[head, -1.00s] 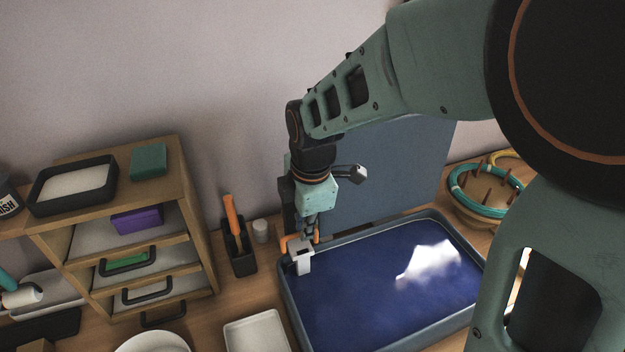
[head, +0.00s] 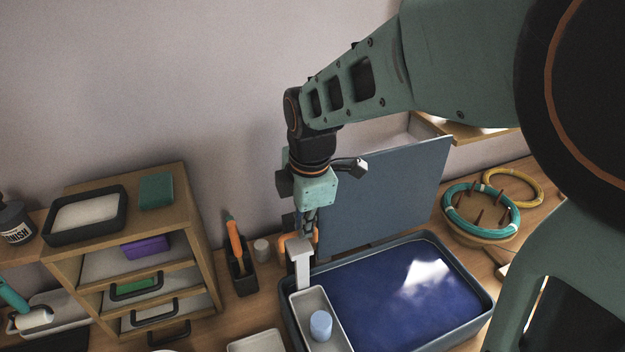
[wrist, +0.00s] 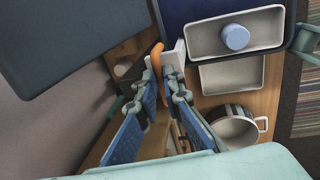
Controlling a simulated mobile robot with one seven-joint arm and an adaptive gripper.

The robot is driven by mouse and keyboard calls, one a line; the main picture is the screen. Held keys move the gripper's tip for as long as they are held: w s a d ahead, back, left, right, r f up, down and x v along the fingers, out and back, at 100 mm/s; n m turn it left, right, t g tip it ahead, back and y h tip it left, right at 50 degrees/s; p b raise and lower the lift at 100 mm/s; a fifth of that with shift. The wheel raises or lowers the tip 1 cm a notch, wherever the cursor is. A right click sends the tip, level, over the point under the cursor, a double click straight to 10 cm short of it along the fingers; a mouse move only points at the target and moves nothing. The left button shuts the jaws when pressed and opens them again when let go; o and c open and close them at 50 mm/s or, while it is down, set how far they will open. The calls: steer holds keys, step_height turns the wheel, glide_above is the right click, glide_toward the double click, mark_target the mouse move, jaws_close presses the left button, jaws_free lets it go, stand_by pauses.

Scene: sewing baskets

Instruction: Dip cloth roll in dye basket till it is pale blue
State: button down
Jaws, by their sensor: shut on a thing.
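My gripper (head: 301,242) is shut on the upright white handle (head: 301,268) of a white dye basket (head: 311,302). The basket hangs over the left side of the dye tank (head: 488,292), clear of the dark blue dye (head: 385,310). The cloth roll (head: 320,325) stands upright in the basket and looks pale blue. In the wrist view, the gripper (wrist: 166,68) holds the handle beside the basket (wrist: 265,35), and the blue roll (wrist: 235,36) shows from above. The basket's near end is cut off in the head view.
A blue-grey panel (head: 385,195) stands upright behind the tank. A white tray (head: 255,343) lies left of the tank, with a mug (wrist: 235,128) near it in the wrist view. A wooden drawer unit (head: 205,230) stands left; a hoop stand (head: 480,225) is at right.

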step_height(320, 180, up, 5)
steer(key=shift+r+p, duration=0.1)
steer(key=shift+p, duration=1)
steer(key=c, duration=2.3)
jaws_free()
steer(key=shift+f, duration=0.2)
step_height(320, 180, up, 10)
steer(key=shift+r, duration=0.1)
